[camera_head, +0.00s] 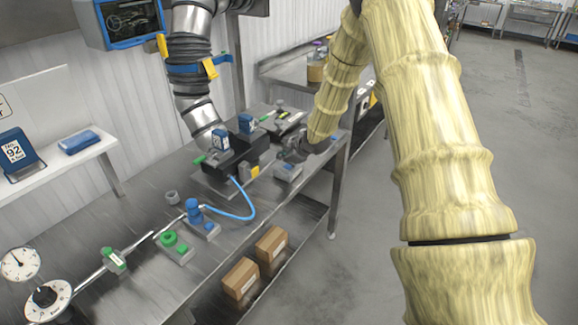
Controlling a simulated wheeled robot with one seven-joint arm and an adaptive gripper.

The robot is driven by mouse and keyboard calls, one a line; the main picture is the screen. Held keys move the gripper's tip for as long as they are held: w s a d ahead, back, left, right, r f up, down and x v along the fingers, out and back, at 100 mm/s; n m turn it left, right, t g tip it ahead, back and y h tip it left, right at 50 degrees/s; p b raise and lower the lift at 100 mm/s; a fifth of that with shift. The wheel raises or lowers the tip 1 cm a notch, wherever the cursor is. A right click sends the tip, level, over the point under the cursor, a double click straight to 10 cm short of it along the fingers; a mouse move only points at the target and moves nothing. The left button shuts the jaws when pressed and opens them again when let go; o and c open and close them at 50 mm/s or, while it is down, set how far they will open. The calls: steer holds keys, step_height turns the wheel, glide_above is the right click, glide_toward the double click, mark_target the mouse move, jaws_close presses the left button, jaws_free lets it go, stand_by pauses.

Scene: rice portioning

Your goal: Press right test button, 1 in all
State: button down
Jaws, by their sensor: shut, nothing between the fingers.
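My gripper (294,155), dark grey, is at the end of my arm in its pale yellow sleeve. It is shut and empty, over the right part of the metal workbench (230,245). A small grey box (287,172) lies right under the fingertips. I cannot tell whether they touch it, and any button on top is hidden or too small to make out. Left of it is a similar small box with a yellow face (253,171). Beside these stands a black block-shaped device (232,160). No button is clearly readable as the right test button.
A blue hose (247,205) loops across the bench by a blue-knobbed fitting (194,210) and a green knob (169,239). A dial gauge (20,264) is at the front left. A ribbed duct (193,85) hangs above the black device. Cardboard boxes (240,278) sit on the lower shelf.

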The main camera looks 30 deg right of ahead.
mark_target(285, 167)
steer(key=shift+s+f, duration=0.1)
steer(key=shift+f, duration=0.1)
stand_by(0.7)
steer(key=shift+f, duration=0.2)
steer(key=shift+s+f+b, duration=0.1)
steer(key=shift+f+b, duration=0.35)
steer(key=shift+f, duration=0.05)
stand_by(1.0)
stand_by(0.3)
steer(key=shift+r+p, duration=0.7)
steer(key=shift+r, duration=0.25)
steer(key=shift+r+p, duration=1.9)
steer(key=shift+r, duration=0.65)
